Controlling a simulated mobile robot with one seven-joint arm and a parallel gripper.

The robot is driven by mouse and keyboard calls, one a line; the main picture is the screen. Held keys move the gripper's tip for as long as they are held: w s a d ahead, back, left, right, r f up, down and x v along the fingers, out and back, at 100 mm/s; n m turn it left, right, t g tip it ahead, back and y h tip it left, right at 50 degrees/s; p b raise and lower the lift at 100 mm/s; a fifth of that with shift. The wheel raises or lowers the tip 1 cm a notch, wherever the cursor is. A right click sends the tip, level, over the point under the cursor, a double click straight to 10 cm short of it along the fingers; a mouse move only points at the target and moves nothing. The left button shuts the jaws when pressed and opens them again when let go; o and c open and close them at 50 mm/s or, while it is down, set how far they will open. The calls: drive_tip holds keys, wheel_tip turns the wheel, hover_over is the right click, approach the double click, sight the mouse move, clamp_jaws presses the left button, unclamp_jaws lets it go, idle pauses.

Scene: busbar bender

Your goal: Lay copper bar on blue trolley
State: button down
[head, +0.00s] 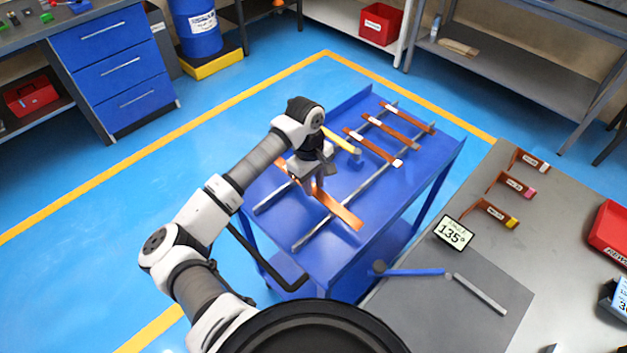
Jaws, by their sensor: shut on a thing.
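The copper bar (343,213) is a long flat orange strip over the left part of the blue trolley (362,248). My gripper (318,188) points down and is shut on the bar near its middle. The gripper hides part of the bar. The bar slants across the two grey rails (322,224) on the trolley top. I cannot tell whether it touches the rails or hangs just above them. Several darker copper bars with end labels (374,148) lie across the rails on the trolley's right side.
A yellow piece (341,140) shows beside my wrist, partly hidden. The grey bench (460,262) at right holds bent labelled bars (491,212), a 135° sign (453,233), a blue-handled tool (415,272) and a red bin (609,232). Blue floor (120,215) is clear left of the trolley.

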drive_tip(key=shift+f, duration=0.4)
drive_tip(key=shift+f+b, duration=0.5)
drive_tip(key=shift+b, duration=0.3)
drive_tip(key=c, duration=1.1)
unclamp_jaws()
drive_tip(key=shift+r, duration=0.15)
drive_tip(key=shift+r+p, duration=0.65)
drive_tip(key=shift+p, duration=0.45)
drive_tip(key=shift+w+a+r+b, duration=0.15)
drive_tip(key=shift+r+b, duration=0.15)
drive_tip(key=shift+b, duration=0.6)
drive_tip(key=r+b, duration=0.1)
drive_tip(key=r, duration=0.2)
drive_tip(key=r+b, duration=0.1)
drive_tip(key=r, duration=0.3)
drive_tip(key=r+b, duration=0.1)
drive_tip(key=r, duration=0.2)
drive_tip(key=shift+w+a+r+b, duration=0.35)
drive_tip(key=shift+r, duration=0.05)
